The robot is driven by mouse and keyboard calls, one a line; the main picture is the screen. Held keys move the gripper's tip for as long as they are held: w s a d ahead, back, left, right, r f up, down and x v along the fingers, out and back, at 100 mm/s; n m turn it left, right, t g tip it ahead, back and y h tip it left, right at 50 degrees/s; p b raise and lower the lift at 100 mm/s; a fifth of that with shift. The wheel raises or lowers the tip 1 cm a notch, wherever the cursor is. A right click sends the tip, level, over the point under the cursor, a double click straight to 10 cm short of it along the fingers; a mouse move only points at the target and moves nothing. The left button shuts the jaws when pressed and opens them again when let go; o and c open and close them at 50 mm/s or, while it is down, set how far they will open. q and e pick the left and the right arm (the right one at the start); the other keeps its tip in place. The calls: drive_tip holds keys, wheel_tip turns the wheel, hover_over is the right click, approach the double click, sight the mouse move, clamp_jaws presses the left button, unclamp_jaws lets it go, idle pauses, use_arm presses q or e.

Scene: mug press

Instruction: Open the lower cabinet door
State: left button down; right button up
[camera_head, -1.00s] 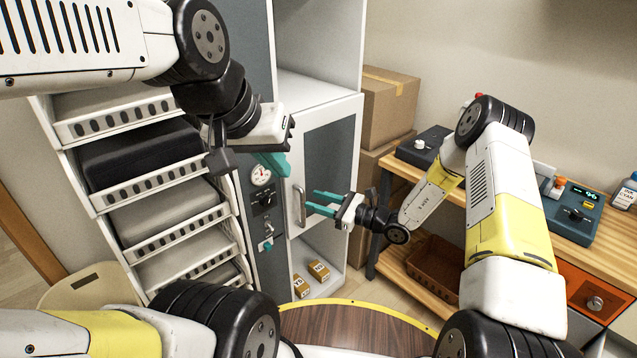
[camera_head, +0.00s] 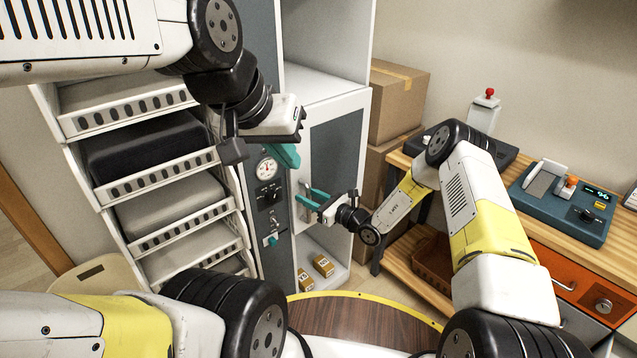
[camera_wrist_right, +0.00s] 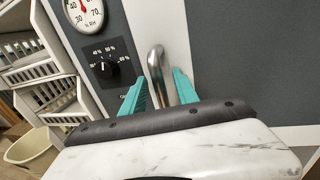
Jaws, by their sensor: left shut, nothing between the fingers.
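The cabinet door (camera_head: 336,150), a grey panel in a white frame, looks shut in the head view. Its metal bar handle (camera_wrist_right: 157,75) stands upright between the teal fingers of my right gripper (camera_wrist_right: 154,85) in the right wrist view. These fingers are open, one on each side of the handle; I cannot tell whether they touch it. The right gripper also shows at the handle in the head view (camera_head: 307,197). My left gripper (camera_head: 288,157) is shut and empty, above and left of the handle, in front of the cabinet's grey control strip.
A grey strip with a gauge (camera_head: 267,168) and knobs runs left of the door. Small boxes (camera_head: 323,265) sit in the open space below. A shelf rack (camera_head: 150,180) stands left, cardboard boxes (camera_head: 398,100) and a wooden workbench (camera_head: 408,262) right. A round table (camera_head: 350,318) is in front.

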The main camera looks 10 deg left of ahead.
clamp_jaws()
idle(1.4)
